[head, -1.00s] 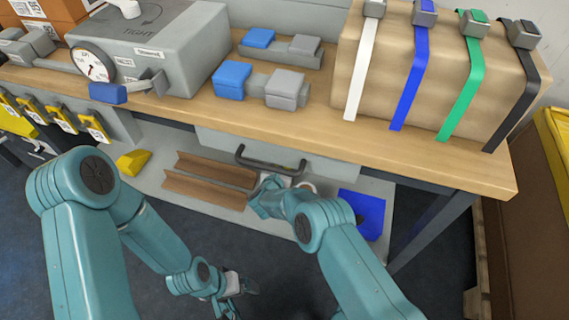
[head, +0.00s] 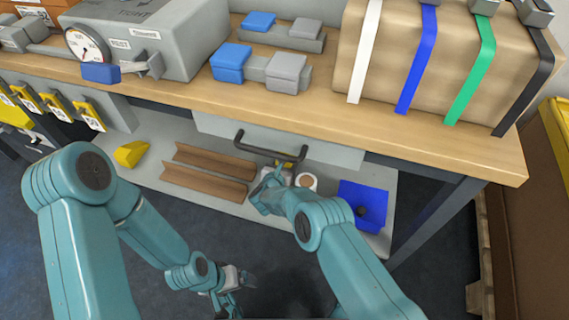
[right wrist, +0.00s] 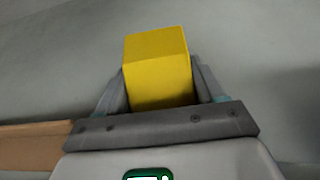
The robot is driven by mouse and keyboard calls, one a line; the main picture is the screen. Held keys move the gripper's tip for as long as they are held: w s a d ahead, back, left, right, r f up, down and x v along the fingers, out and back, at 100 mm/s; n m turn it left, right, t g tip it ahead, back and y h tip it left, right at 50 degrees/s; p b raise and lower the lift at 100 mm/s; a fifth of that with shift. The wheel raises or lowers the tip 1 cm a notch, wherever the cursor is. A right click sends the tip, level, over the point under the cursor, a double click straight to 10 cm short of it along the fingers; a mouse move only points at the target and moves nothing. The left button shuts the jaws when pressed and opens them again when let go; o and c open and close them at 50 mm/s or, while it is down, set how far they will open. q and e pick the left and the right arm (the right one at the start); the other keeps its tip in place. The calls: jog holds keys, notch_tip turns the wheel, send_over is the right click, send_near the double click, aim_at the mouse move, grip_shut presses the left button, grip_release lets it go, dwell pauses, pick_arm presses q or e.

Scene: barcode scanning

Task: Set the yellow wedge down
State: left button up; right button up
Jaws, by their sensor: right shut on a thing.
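My right gripper (right wrist: 158,88) is shut on a yellow wedge (right wrist: 156,55), which sticks out beyond the fingers in the right wrist view. A grey surface lies behind it; I cannot tell whether the wedge touches it. In the head view the right gripper (head: 277,178) is at the lower shelf, just below the drawer handle, with a bit of yellow showing beyond it. Another yellow wedge (head: 131,153) lies on the left part of the lower shelf (head: 150,177). My left gripper (head: 232,302) hangs low over the dark floor; its fingers are too small to judge.
Brown angled strips (head: 205,178) lie on the shelf left of my right gripper. The black drawer handle (head: 270,150) and the wooden bench top (head: 300,112) are close above.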

jog(key=shift+f+b, duration=0.3)
jog(key=shift+b, duration=0.05)
jog(key=o, duration=1.3)
jog(key=shift+s+a+r+p, duration=0.1)
jog(key=shift+s+r+p, duration=0.15)
jog(key=shift+p, duration=0.15)
jog(key=p+v, duration=0.3)
jog(key=v, duration=0.2)
jog(key=shift+s+a+r, duration=0.1)
jog(key=shift+s+r, duration=0.1)
jog(key=shift+s, duration=0.05)
jog(key=shift+s+a+r, duration=0.1)
jog(key=shift+s+a, duration=0.05)
jog(key=shift+s, duration=0.4)
jog(key=shift+s, duration=0.1)
